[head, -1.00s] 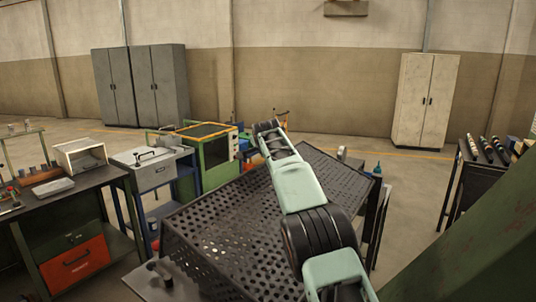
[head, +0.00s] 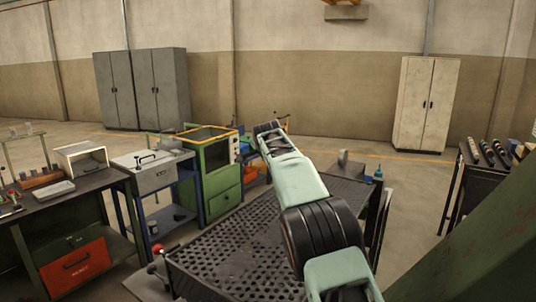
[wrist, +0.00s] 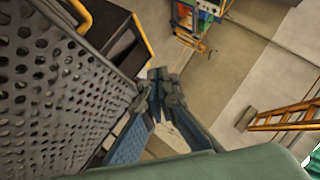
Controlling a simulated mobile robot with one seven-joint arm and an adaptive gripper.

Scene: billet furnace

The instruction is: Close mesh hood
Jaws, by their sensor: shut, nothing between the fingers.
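The mesh hood (head: 225,260) is a dark perforated metal panel in the lower middle of the head view. It lies low and looks close to level, but I cannot tell whether it is fully seated. My arm crosses over it and hides part of it. In the wrist view the mesh (wrist: 45,95) fills the left side, steeply slanted in the picture. My gripper (wrist: 160,76) is shut and empty, to the right of the mesh edge. I cannot tell whether it touches the hood. The gripper cannot be made out in the head view.
A bench with an orange drawer (head: 76,267) stands at the left. A green machine (head: 218,170) stands behind the hood. A grey mug (head: 343,157) and a teal bottle (head: 378,173) are at the hood's far right. Open floor lies beyond.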

